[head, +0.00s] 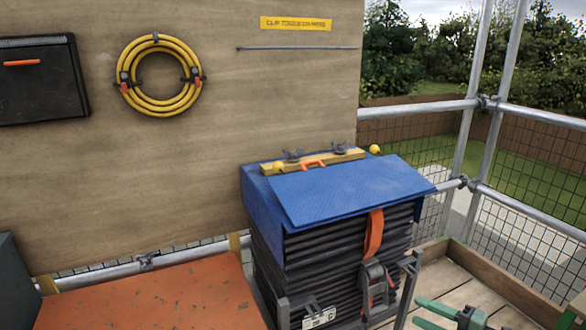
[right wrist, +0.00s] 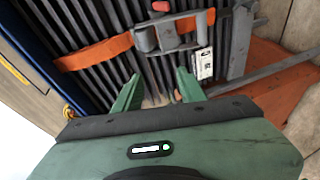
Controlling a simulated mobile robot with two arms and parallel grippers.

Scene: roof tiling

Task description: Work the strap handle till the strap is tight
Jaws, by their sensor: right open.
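An orange strap (head: 374,234) runs down the front of a stack of dark tiles (head: 337,250) from under a blue cover. It also crosses the right wrist view (right wrist: 92,53). A grey metal strap handle with its ratchet (head: 374,281) sits on the strap at the front of the stack; it shows at the top of the right wrist view (right wrist: 172,36). My right gripper (head: 417,312) is at the lower right, apart from the handle. In the right wrist view its green fingers (right wrist: 158,92) are spread and empty, facing the stack below the handle. My left gripper is out of view.
A blue cover (head: 340,195) tops the stack, with a wooden batten (head: 312,161) on it. Grey uprights (head: 407,290) flank the stack's front. An orange surface (head: 160,300) lies left. Scaffold rails (head: 420,108) and mesh close the right side.

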